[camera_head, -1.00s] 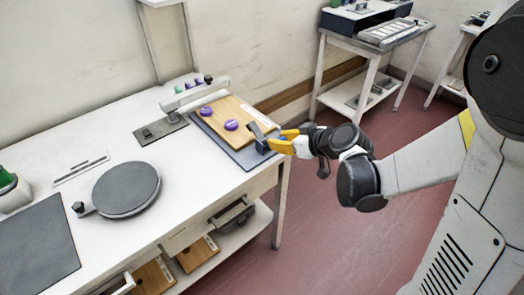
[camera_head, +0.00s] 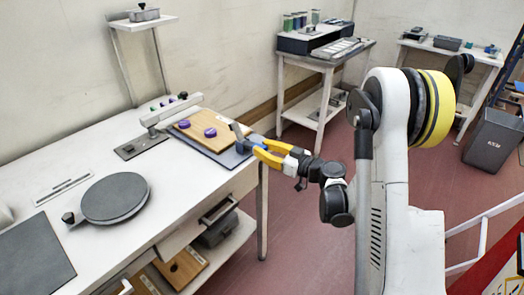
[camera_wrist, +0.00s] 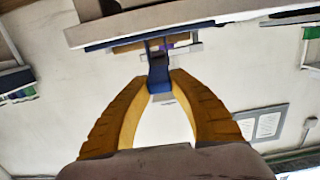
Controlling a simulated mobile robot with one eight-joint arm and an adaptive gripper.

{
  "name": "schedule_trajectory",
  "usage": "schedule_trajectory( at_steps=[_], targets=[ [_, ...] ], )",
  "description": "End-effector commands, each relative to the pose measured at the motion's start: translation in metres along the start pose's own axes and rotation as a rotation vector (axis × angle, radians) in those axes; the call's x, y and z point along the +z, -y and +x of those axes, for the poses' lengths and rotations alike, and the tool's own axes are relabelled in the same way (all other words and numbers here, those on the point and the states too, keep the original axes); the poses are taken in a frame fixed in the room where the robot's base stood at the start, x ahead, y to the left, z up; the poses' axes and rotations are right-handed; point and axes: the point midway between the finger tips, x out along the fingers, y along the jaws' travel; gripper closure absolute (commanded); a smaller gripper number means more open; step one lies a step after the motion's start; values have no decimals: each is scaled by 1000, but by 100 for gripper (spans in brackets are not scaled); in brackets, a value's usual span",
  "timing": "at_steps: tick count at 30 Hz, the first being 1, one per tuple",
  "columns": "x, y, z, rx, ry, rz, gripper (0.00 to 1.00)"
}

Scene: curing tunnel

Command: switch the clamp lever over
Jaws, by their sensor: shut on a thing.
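The clamp (camera_head: 242,144), with a blue part and an upright dark grey piece, sits at the near right corner of the wooden board (camera_head: 212,130). Two purple knobs (camera_head: 210,132) stand on the board. My gripper (camera_head: 257,150) reaches in from the right with its yellow fingers at the clamp. In the wrist view, the fingertips (camera_wrist: 160,82) are shut on the blue clamp lever (camera_wrist: 158,70), one on each side. The lever's grey end shows between the fingers. The lever's exact tilt is hard to tell, as the fingers hide part of it.
The white workbench (camera_head: 140,225) also bears a round dark plate (camera_head: 115,197) and a grey bracket arm (camera_head: 172,110) behind the board. A second table (camera_head: 325,62) stands at the back, and a grey bin (camera_head: 493,137) at the right. Red floor lies open right of the bench.

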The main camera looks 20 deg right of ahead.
Motion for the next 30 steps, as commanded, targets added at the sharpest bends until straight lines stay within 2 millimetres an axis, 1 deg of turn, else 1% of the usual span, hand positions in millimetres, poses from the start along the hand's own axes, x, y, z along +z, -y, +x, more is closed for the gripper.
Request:
schedule_trajectory(
  at_steps=[9, 10, 11, 12, 20, 22, 26, 30],
  targets=[
    [0, 0, 1, -1, 0, 0, 100],
    [0, 0, 1, -1, 0, 0, 66],
    [0, 0, 1, -1, 0, 0, 57],
    [0, 0, 1, -1, 0, 0, 51],
    [0, 0, 0, -1, 0, 0, 51],
    [0, 0, -3, 0, 1, 0, 51],
    [0, -1, -20, 2, 1, 0, 51],
    [0, -1, -46, 2, 1, 0, 51]
  ],
)
